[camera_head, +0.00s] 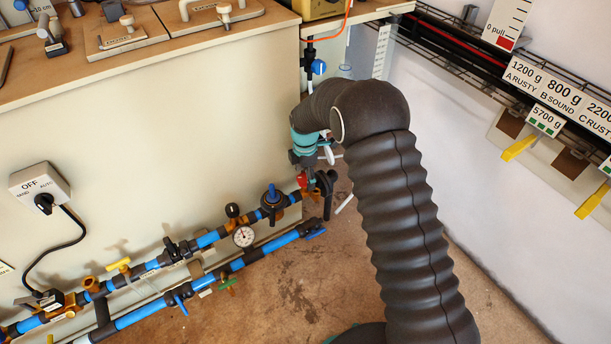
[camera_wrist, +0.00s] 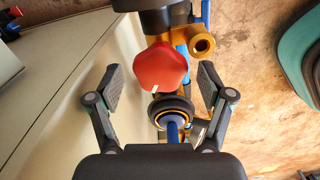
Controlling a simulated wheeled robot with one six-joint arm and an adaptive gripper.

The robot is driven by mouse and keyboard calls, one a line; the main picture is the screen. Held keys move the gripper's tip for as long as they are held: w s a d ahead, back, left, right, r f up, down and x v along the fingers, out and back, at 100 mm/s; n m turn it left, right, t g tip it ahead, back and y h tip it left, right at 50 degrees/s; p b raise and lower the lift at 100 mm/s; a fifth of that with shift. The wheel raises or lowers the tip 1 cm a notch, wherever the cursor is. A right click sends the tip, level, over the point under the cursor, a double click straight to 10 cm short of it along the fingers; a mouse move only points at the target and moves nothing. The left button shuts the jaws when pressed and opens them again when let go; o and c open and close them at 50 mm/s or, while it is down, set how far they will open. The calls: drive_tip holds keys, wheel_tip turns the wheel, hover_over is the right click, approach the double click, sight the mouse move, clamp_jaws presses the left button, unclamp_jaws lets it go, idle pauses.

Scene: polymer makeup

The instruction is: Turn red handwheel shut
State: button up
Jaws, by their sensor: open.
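The red handwheel (camera_wrist: 160,67) is a lobed knob with a small white mark on its lower edge. It sits on the brass and blue pipework in the middle of the wrist view. In the head view the red handwheel (camera_head: 302,180) shows small at the right end of the upper pipe, partly hidden by my wrist. My gripper (camera_wrist: 165,78) is open, with one finger on each side of the handwheel in the picture and gaps between. I cannot tell how far the fingers are from it in depth. In the head view my gripper (camera_head: 322,183) is beside the pipe end.
A brass fitting (camera_wrist: 201,44) and a black-collared blue valve (camera_wrist: 171,112) sit close to the handwheel. The cabinet wall (camera_wrist: 70,80) is to the left. A pressure gauge (camera_head: 243,236) and other valves line the pipes. Floor (camera_head: 300,290) is open in front.

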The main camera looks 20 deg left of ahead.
drive_tip(key=shift+f, duration=0.1)
drive_tip(key=c, duration=1.2)
drive_tip(key=shift+o, duration=0.2)
